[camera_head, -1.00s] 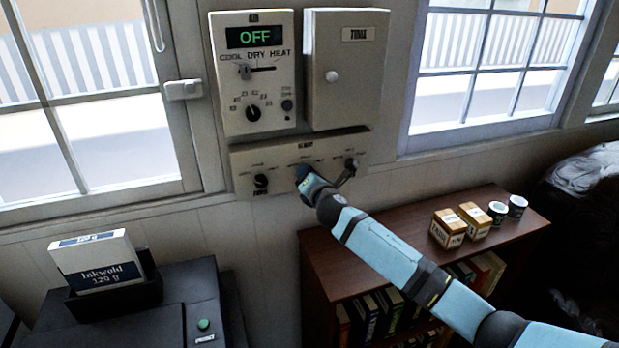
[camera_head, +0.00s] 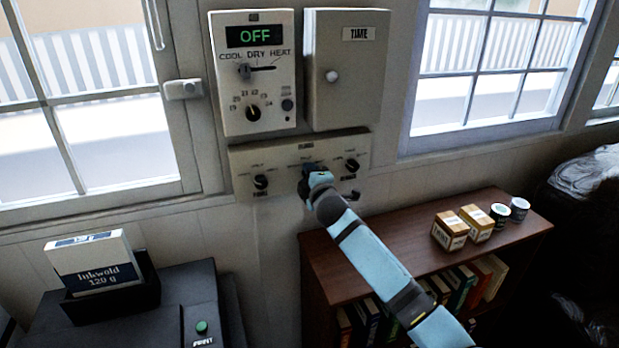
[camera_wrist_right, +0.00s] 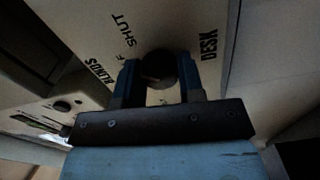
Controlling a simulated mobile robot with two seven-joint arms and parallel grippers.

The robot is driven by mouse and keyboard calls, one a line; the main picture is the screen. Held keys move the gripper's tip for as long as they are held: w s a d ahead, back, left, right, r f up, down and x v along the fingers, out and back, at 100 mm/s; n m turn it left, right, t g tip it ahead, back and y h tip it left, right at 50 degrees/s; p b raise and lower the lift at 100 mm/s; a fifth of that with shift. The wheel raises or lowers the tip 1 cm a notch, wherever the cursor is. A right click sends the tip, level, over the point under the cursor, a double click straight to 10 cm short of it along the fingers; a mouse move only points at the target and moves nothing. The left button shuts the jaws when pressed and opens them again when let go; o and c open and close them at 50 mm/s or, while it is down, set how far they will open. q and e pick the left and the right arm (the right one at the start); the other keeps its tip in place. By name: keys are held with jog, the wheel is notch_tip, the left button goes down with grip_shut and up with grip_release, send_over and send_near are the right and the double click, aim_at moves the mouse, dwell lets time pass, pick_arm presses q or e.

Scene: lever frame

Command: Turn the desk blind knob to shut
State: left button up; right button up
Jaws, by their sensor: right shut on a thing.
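The blinds panel (camera_head: 236,160) is a wide pale plate with three dark knobs in a row, low on the wall. My right gripper (camera_head: 311,170) is at the middle knob and hides it in the head view. In the right wrist view, the dark round desk knob (camera_wrist_right: 158,68) sits between the two blue fingers of my right gripper (camera_wrist_right: 158,84), which is shut on it. The words DESK, SHUT and BLINDS show on the panel around it. I cannot tell which mark the knob points to. My left gripper is not in view.
The left knob (camera_head: 261,182) and the right knob (camera_head: 352,165) flank my gripper. Above are a thermostat (camera_head: 240,95) reading OFF and a closed box (camera_head: 350,100). Below right is a bookcase (camera_head: 395,232) with small boxes and tins. A printer (camera_head: 180,275) stands lower left.

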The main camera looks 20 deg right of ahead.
jog(key=shift+m, duration=2.3)
jog(key=o, duration=0.9)
jog(key=s, duration=0.4)
jog(key=s+b, duration=0.1)
jog(key=s, duration=0.4)
jog(key=s+b, duration=0.1)
jog(key=s, duration=0.4)
jog(key=shift+d, duration=0.25)
jog(key=shift+w, duration=0.1)
